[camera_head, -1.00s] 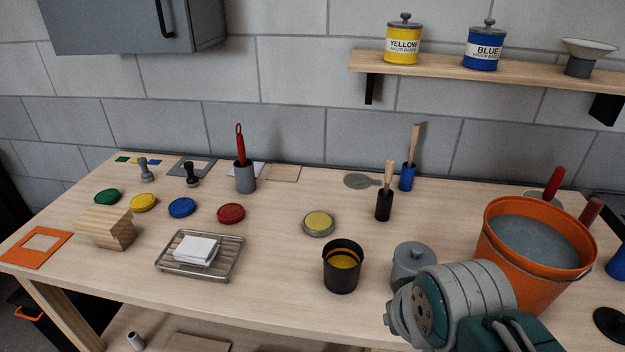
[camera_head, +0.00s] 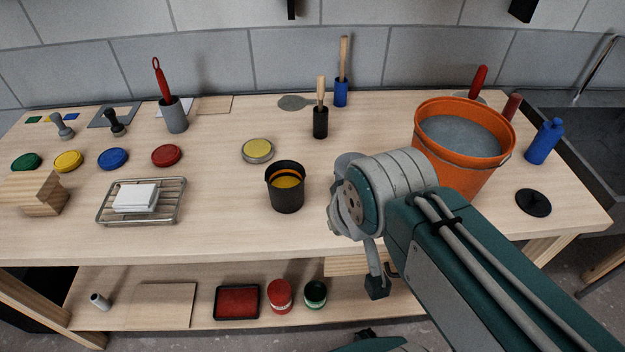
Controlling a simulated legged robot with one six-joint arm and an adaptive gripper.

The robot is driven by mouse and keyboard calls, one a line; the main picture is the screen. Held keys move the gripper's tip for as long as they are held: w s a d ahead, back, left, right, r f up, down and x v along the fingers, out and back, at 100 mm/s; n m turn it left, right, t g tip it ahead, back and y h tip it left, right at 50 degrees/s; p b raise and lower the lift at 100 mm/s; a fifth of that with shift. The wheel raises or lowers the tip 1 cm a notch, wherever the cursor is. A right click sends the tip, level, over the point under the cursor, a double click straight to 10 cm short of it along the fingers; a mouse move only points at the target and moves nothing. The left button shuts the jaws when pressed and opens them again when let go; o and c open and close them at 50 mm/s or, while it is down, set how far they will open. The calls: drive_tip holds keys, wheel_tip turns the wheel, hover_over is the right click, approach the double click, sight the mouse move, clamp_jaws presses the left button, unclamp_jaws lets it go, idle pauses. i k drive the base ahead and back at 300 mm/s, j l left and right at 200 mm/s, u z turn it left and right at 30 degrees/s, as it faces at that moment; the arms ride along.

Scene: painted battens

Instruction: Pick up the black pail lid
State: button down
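The black pail lid (camera_head: 534,202) is a round dark disc with a small knob on top. It lies flat on the bench top (camera_head: 225,228) near the right end, to the right of the orange pail (camera_head: 463,150). Nothing covers it. My arm comes up from the lower right, and its joint stands in front of the bench, left of the pail. A dark end piece (camera_head: 377,287), seemingly part of my gripper, hangs below that joint, well to the left of the lid and apart from it. Its fingers cannot be made out.
A blue bottle (camera_head: 544,142) stands behind the lid. A dark sink (camera_head: 590,130) lies beyond the bench's right end.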

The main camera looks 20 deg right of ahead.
sight(533, 202)
drive_tip(key=k+l+z, duration=0.1)
drive_tip(key=z, duration=1.95)
drive_tip(key=k+j+u, duration=0.15)
drive_tip(key=u, duration=1.85)
drive_tip(key=k+l, duration=0.1)
drive_tip(key=l, duration=0.35)
drive_tip(key=k+l, duration=0.1)
drive_tip(key=l, duration=0.4)
drive_tip(key=k+l, duration=0.1)
drive_tip(key=l, duration=0.35)
drive_tip(key=k+l, duration=0.1)
drive_tip(key=l, duration=0.4)
drive_tip(key=k+l, duration=0.1)
drive_tip(key=l, duration=0.35)
